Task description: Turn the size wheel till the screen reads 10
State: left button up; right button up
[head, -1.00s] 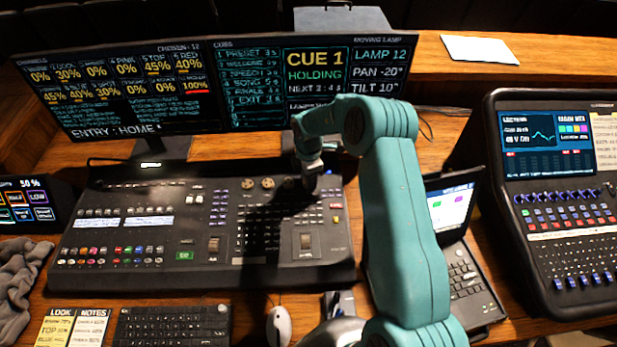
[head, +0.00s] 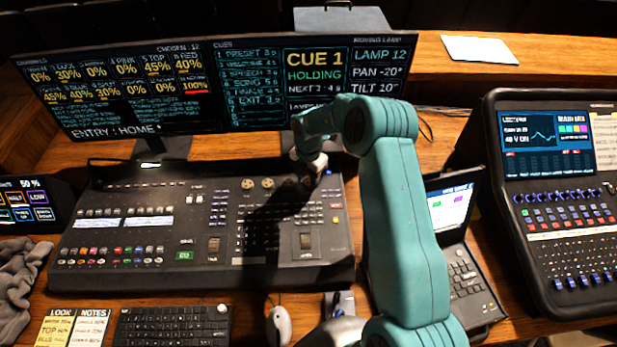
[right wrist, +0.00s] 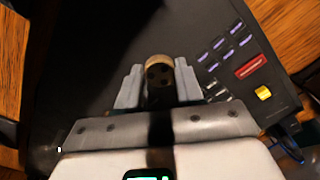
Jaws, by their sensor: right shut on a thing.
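My right gripper (head: 311,180) is at the upper right of the mixing desk (head: 150,257), shut on a wheel. My left gripper is out of view.
A laptop (head: 460,270) stands close to the right of my arm, with a second console (head: 560,200) beyond it. A keyboard (head: 172,325) and a mouse (head: 279,325) lie in front of the desk. Buttons surround the held wheel.

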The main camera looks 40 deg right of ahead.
aim_at(308, 181)
jog(key=shift+w+d+r, duration=0.1)
jog(key=shift+w+r, duration=0.1)
jog(key=shift+r, duration=0.1)
jog(key=o, duration=0.9)
jog(key=shift+o, duration=0.7)
jog(key=shift+s+f, duration=0.1)
jog(key=shift+s, duration=0.05)
notch_tip(308, 181, up, 16)
jog(key=b, duration=0.2)
jog(key=shift+r+b, duration=0.2)
jog(key=shift+b, duration=0.15)
jog(key=shift+s+a, duration=0.1)
jog(key=shift+a, duration=0.1)
